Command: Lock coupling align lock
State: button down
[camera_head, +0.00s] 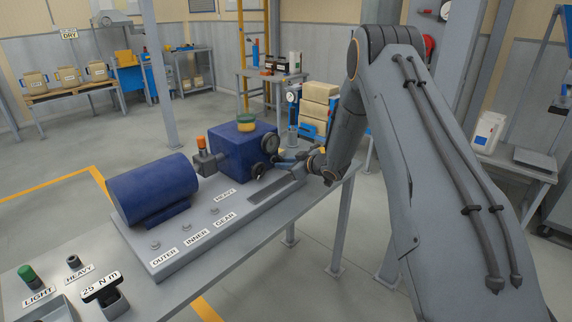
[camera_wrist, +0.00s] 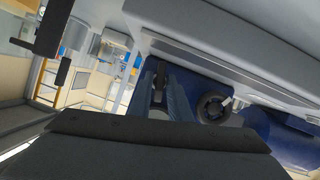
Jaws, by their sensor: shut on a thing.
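The blue motor (camera_head: 152,188) and the blue gearbox (camera_head: 243,150) stand on a grey base. Between them is a grey coupling part (camera_head: 207,163) with an orange-topped piece (camera_head: 201,142). My gripper (camera_head: 272,163) is at the gearbox's right end face, beside a black handwheel (camera_head: 271,145). In the wrist view my gripper (camera_wrist: 161,88) is shut on a dark part (camera_wrist: 160,73), probably a small knob or lever on that face (camera_head: 258,171); its shape is mostly hidden. The handwheel (camera_wrist: 213,107) shows to the right of the fingers, apart from them.
A black 25 N m tool (camera_head: 102,292) and a green-topped piece (camera_head: 28,276) stand at the bench's near left. Floor right of the bench is clear.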

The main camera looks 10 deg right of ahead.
jog(key=shift+w+r+m+g+y, duration=0.25)
jog(key=shift+m+y, duration=0.25)
jog(key=shift+m, duration=0.3)
jog(key=shift+r, duration=0.1)
jog(key=c, duration=1.8)
grip_release()
jog(key=shift+c, duration=0.2)
jog(key=shift+s+d, duration=0.1)
jog(key=shift+s+d, duration=0.1)
jog(key=shift+s, duration=0.05)
jog(key=b+v, duration=0.1)
jog(key=v, duration=0.6)
jog(key=shift+s+d, duration=0.1)
